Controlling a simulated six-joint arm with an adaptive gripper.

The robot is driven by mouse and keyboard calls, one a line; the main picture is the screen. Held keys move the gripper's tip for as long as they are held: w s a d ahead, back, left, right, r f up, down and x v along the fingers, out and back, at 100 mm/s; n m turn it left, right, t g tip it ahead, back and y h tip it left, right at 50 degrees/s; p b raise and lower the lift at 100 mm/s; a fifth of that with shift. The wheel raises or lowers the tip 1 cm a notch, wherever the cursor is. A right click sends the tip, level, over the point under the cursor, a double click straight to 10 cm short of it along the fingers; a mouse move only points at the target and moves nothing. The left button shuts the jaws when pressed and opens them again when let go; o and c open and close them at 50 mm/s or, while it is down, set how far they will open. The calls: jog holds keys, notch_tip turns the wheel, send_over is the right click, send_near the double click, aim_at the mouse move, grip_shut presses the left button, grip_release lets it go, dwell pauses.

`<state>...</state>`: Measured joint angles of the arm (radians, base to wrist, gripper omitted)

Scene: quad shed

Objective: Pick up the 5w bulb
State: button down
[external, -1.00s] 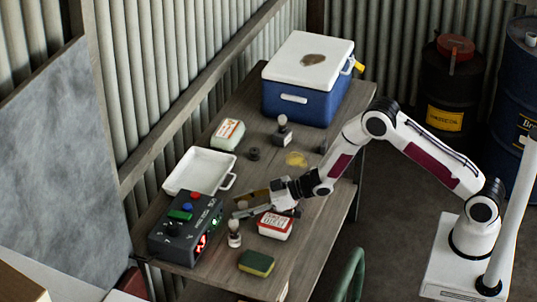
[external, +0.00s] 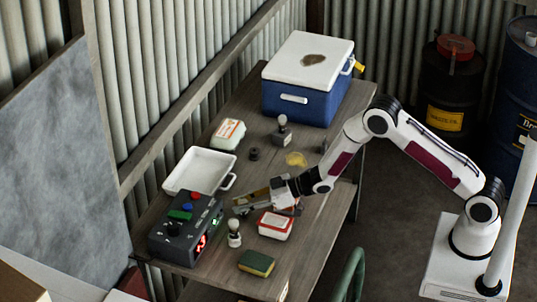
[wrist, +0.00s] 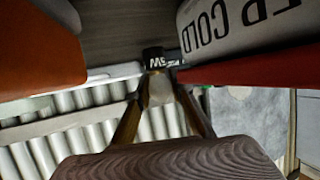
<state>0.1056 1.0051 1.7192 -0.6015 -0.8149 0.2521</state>
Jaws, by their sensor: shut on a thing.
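The 5w bulb (wrist: 158,92) shows in the wrist view, its pale glass between my two fingers. Its black base (wrist: 153,60) bears a "5W" mark, which reads upside down. My gripper (wrist: 165,105) is shut on the bulb's glass. In the external view my gripper (external: 243,204) is low over the near half of the table, beside the control box. The held bulb is largely hidden by the fingers there. Whether its base touches the table I cannot tell. Another bulb (external: 234,233) stands just in front of the fingers. A further bulb (external: 283,128) stands farther back.
A white-and-red box (external: 275,225) is close beside my gripper. The control box (external: 185,232) is to the left, with a white tray (external: 188,163) behind it. A sponge (external: 257,263) lies near the front. A blue cooler (external: 300,102) stands at the back of the table (external: 318,225).

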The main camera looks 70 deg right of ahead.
aim_at(242, 198)
jog(key=shift+r, duration=4.5)
